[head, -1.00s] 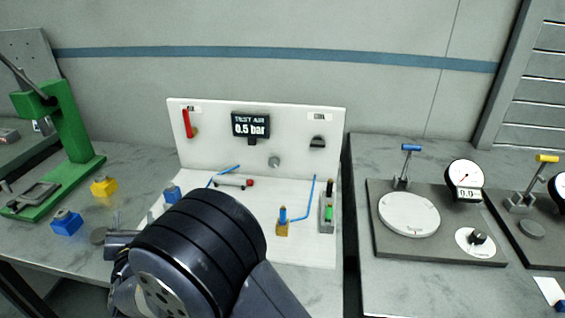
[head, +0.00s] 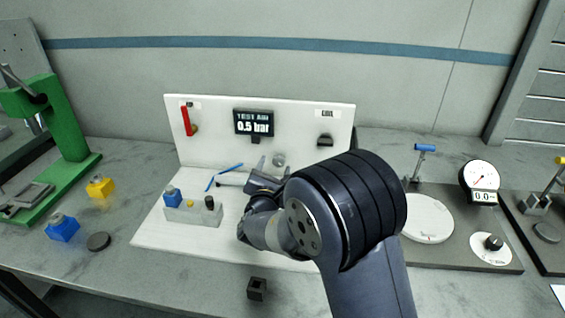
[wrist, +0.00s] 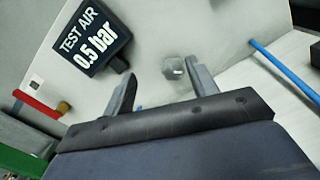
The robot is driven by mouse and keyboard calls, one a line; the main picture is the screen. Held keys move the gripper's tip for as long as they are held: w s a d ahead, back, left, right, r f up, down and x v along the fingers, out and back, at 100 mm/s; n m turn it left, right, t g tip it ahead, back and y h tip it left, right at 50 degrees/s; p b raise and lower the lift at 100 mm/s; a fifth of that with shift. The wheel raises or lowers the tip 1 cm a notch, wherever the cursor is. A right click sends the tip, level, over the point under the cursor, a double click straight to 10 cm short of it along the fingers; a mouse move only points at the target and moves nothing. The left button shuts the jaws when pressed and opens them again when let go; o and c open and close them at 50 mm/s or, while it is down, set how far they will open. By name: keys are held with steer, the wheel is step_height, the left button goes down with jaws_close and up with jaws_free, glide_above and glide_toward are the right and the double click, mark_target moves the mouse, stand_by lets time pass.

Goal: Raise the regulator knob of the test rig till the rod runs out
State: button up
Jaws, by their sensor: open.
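The test rig (head: 215,147) is a white upright panel on a white base on the bench. Its display (head: 254,123) reads TEST AIR 0.5 bar; it also shows in the wrist view (wrist: 90,40). The round grey regulator knob (head: 279,159) sits on the panel below and right of the display. In the wrist view the knob (wrist: 173,67) lies ahead, between the fingertips. My gripper (wrist: 160,84) is open and empty, with its fingers apart and short of the knob. In the head view, my arm hides the right part of the rig's base; the rod cannot be made out clearly.
A red lever (head: 186,121) is on the panel's left, a black knob (head: 325,140) on its right. A grey block with a blue valve (head: 173,195) stands on the base. A gauge stand (head: 475,262) is at right, a green press (head: 62,125) at left.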

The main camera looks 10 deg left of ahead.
mark_target(279, 162)
step_height(279, 162, down, 4)
steer(key=shift+r, duration=0.1)
steer(key=w, duration=0.2)
steer(key=w+p, duration=0.1)
steer(key=w, duration=0.4)
steer(key=shift+w+a+r+p, duration=0.15)
steer(key=shift+w+a+p, duration=0.1)
steer(key=shift+p, duration=0.05)
